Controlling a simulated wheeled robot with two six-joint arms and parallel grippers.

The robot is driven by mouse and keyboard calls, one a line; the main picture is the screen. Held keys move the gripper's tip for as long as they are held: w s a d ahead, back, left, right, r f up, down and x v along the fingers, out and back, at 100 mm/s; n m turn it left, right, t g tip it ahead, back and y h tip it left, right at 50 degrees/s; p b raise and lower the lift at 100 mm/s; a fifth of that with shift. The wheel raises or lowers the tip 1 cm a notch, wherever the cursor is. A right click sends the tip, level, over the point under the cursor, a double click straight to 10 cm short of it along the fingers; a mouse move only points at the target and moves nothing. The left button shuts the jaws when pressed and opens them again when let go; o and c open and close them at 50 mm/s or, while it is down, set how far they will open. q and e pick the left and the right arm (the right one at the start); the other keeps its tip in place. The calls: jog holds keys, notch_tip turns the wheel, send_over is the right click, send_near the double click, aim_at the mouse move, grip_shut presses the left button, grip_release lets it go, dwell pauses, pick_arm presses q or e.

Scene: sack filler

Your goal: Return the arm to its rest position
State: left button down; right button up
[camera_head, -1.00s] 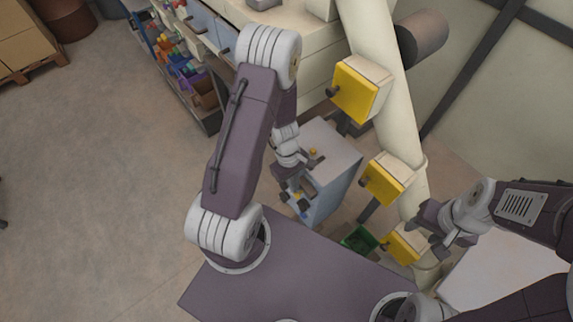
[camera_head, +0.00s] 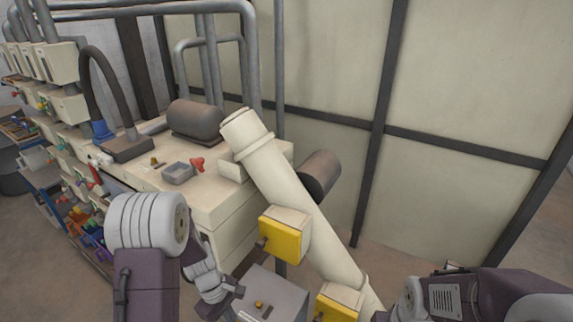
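My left arm comes in at the lower left, with its elbow raised and its forearm reaching down beside the grey cabinet. The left gripper (camera_head: 224,304) shows at the bottom edge near the cabinet's left side, and its fingertips are partly cut off. I see nothing held in it. My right arm comes in at the lower right. Its wrist points left toward the base of the cream pipe. The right gripper (camera_head: 382,316) is mostly cut off by the bottom edge, so its fingers cannot be made out.
A slanted cream pipe (camera_head: 297,214) carries yellow-faced boxes (camera_head: 281,244) between my arms. The grey cabinet (camera_head: 275,291) stands below them. A cream machine bench (camera_head: 222,198) with a red-handled valve (camera_head: 197,164) lies behind my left arm. Shelves of coloured parts (camera_head: 82,222) stand at left.

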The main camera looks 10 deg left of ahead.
pick_arm(q)
jog(key=w+d+r+m+t, duration=0.1)
jog(key=w+d+r+m, duration=0.15)
jog(key=r, duration=0.35)
jog(key=s+r+m+y, duration=0.2)
jog(key=s+m, duration=0.5)
jog(key=m, duration=0.3)
jog(key=shift+s+d+r+t+b, duration=0.2)
jog(key=shift+s+r+t+b, duration=0.05)
jog(key=shift+s+t+b, duration=0.15)
jog(key=shift+m, duration=0.25)
